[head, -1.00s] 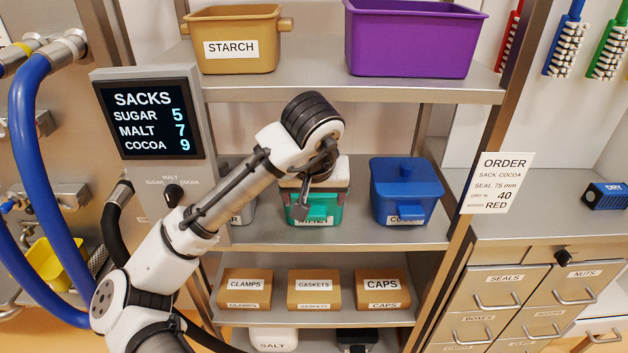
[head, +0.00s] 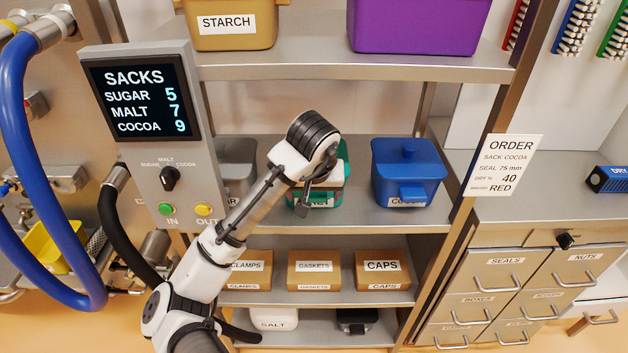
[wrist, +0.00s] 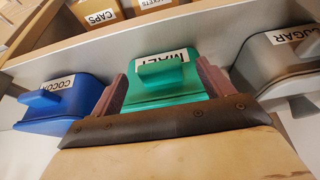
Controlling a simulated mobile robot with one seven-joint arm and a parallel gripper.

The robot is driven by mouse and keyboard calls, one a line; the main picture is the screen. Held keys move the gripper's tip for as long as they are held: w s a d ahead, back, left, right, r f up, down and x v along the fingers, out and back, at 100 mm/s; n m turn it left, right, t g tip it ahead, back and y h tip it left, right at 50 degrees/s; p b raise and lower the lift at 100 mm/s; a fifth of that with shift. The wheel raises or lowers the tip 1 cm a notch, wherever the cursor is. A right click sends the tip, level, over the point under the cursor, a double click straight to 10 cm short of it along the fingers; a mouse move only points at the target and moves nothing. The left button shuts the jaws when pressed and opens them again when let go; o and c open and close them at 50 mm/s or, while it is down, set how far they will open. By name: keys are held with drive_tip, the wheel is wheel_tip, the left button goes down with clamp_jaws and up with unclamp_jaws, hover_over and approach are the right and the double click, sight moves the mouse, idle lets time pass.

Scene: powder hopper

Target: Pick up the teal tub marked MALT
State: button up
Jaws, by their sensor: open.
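The teal tub marked MALT (head: 329,197) stands on the middle shelf. In the head view my wrist covers most of it, leaving only teal edges and part of its label. In the wrist view, where the labels appear upside down, the tub (wrist: 150,86) shows its front handle and label. My gripper (wrist: 160,88) is open, with one finger on each side of the tub's front. Whether the fingers touch it I cannot tell. In the head view my gripper (head: 304,200) is in front of the tub, partly hidden by my wrist.
The blue COCOA tub (head: 407,180) stands to the right of the teal one, and the grey SUGAR tub (head: 236,180) to its left, partly behind my arm. The upper shelf (head: 350,66) is above my wrist. Boxes marked GASKETS (head: 314,268) and CAPS (head: 382,268) sit below.

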sight(314, 197)
drive_tip(key=shift+x, duration=2.2)
drive_tip(key=shift+w+r, duration=0.1)
drive_tip(key=c, duration=1.2)
drive_tip(key=shift+c, duration=0.2)
